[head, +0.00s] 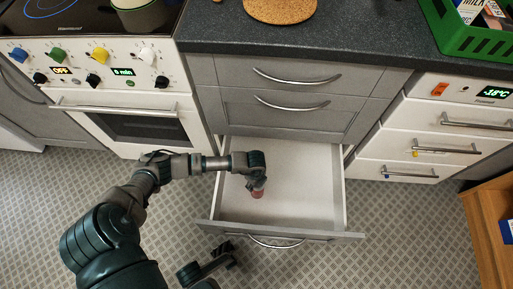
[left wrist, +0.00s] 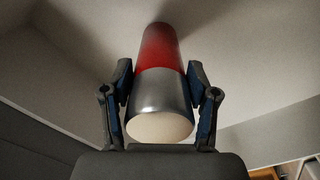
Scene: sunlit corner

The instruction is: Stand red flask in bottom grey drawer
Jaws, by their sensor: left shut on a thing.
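The red flask (head: 257,194) is over the floor of the open bottom grey drawer (head: 306,205), left of its middle. In the left wrist view the flask (left wrist: 161,50) shows a red body, a silver band and a pale end facing the camera. My left gripper (head: 258,184) points down inside the drawer, its fingers (left wrist: 161,95) on both sides of the silver part, shut on it. The red end points away towards the drawer floor; I cannot tell whether it touches. A dark gripper, apparently my right (head: 208,262), is low in front of the drawer; its opening is unclear.
The drawer looks otherwise empty, with free floor to the right. Two shut grey drawers (head: 290,115) are above it. A white oven (head: 125,110) stands left, a white freezer (head: 435,135) right. A cork mat (head: 280,8) and green crate (head: 470,40) are on the worktop.

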